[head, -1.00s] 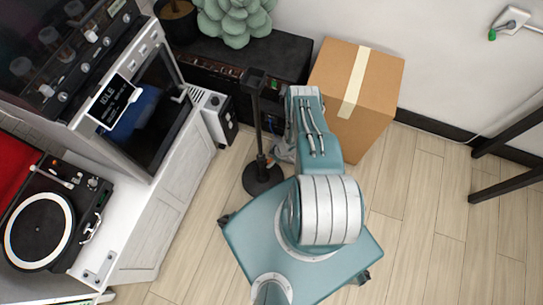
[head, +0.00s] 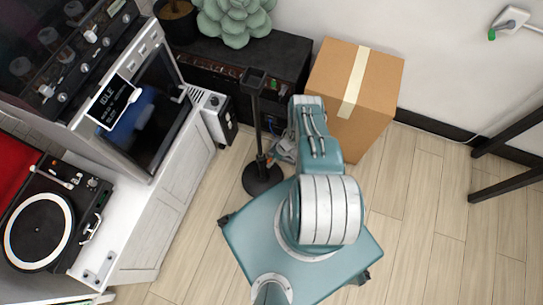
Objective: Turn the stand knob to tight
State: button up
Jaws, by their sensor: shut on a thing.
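The stand (head: 257,120) is a black upright post on a round black base, with a small square top. It stands on the floor left of my arm. A small orange spot, likely the stand knob (head: 262,159), shows low on the post. My gripper (head: 271,156) is small and partly hidden behind my teal forearm. It reaches the post at knob height and is shut on the knob. The fingertips and the knob's turn position are too small to make out.
A cardboard box (head: 378,85) stands behind my arm to the right. A black cabinet (head: 285,55) with a plant is behind the stand. A white counter (head: 160,225) with a turntable (head: 40,230) is at left.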

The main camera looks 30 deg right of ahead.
jog(key=shift+w+d, duration=0.1)
jog(key=shift+w, duration=0.1)
jog(key=o, duration=1.2)
jog(key=shift+c, duration=0.2)
jog(key=shift+s, duration=0.1)
jog(key=shift+r, duration=0.1)
jog(key=v, duration=1.1)
jog(key=shift+d+r, duration=0.25)
